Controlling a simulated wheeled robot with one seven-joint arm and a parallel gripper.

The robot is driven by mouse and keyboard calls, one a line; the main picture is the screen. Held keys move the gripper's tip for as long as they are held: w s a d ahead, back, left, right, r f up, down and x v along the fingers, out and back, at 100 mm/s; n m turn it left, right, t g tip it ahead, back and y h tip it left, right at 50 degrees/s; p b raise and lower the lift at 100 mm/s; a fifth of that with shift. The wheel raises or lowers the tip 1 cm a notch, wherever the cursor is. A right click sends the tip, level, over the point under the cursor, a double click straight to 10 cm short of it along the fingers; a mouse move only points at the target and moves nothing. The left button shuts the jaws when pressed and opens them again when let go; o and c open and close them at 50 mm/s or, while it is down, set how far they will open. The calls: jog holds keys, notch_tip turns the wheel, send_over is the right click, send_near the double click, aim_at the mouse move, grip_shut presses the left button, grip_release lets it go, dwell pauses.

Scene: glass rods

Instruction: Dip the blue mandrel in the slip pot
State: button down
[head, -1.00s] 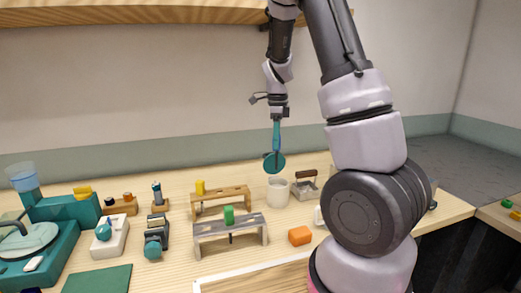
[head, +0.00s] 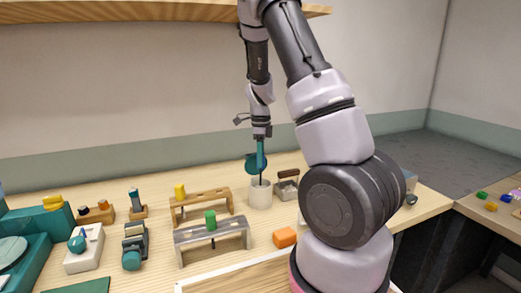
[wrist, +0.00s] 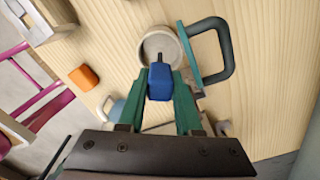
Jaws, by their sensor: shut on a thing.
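My gripper (head: 261,162) is shut on the blue mandrel (wrist: 160,82) and points down over the slip pot. In the wrist view the mandrel's blue grip sits between my teal fingers, with its thin dark rod pointing at the pot's mouth. The slip pot (head: 260,196) is a pale round cup at the back of the table. It also shows in the wrist view (wrist: 148,42). In the head view the dark rod (head: 261,180) reaches the pot's rim; I cannot tell how deep its tip is.
A wooden-handled grey tool (head: 287,189) stands close right of the pot. A grey rack (head: 212,238) with a green piece and a wooden rack (head: 200,205) with a yellow piece stand left. An orange block (head: 284,237) lies in front.

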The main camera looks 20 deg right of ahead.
jog(key=shift+f, duration=3.3)
jog(key=shift+r, duration=0.1)
jog(key=shift+r, duration=5.45)
jog(key=shift+r, duration=0.1)
jog(key=shift+r, duration=2.4)
